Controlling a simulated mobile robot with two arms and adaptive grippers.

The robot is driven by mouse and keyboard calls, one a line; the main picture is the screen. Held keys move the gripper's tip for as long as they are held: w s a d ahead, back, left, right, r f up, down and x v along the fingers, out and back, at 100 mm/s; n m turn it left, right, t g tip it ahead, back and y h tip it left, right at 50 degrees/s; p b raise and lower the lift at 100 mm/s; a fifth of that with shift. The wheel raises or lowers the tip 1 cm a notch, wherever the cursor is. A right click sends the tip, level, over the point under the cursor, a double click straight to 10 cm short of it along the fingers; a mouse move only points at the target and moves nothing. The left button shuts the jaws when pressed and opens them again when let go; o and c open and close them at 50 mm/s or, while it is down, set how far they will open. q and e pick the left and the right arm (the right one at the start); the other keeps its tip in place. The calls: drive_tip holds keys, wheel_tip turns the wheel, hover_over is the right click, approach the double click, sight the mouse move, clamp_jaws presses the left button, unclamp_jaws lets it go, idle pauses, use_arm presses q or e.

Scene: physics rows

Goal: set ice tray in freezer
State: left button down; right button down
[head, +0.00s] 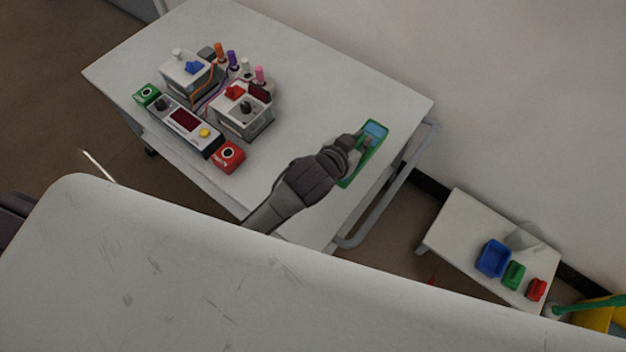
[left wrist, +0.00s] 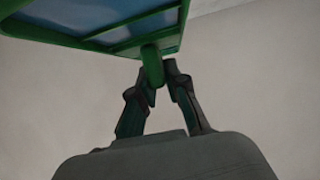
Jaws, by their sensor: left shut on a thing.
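The ice tray (head: 374,131) looks like a green frame with blue inside, in the head view at the right end of the white cart. My left gripper (head: 354,150) is at its near left side. In the left wrist view the tray (left wrist: 100,38) fills the upper left, seen from below and tilted. My left gripper's fingers (left wrist: 158,80) are shut on a green tab at the tray's edge. Plain wall shows behind it. I cannot make out a freezer in either view.
The white cart top (head: 300,75) carries a cluster of boxes with knobs (head: 240,112) and a control box (head: 184,120) at its left. A cart handle (head: 395,190) juts out right. A low white bench (head: 462,225) holds a blue bin (head: 492,258). A large scuffed white surface (head: 200,290) fills the foreground.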

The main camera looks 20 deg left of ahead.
use_arm(q)
drive_tip(key=shift+s+a+f+b, duration=0.15)
drive_tip(key=shift+s+a+f, duration=0.75)
drive_tip(key=shift+a+f, duration=0.75)
drive_tip(key=shift+s+a+f+b, duration=0.1)
drive_tip(key=shift+s+a+f, duration=0.85)
drive_tip(key=shift+a+f, duration=0.7)
drive_tip(key=shift+s+a+f+b, duration=0.15)
drive_tip(key=shift+s+a+f, duration=0.75)
drive_tip(key=shift+a+f, duration=0.75)
drive_tip(key=shift+d+f, duration=0.25)
drive_tip(key=shift+f, duration=0.05)
drive_tip(key=c, duration=1.2)
unclamp_jaws()
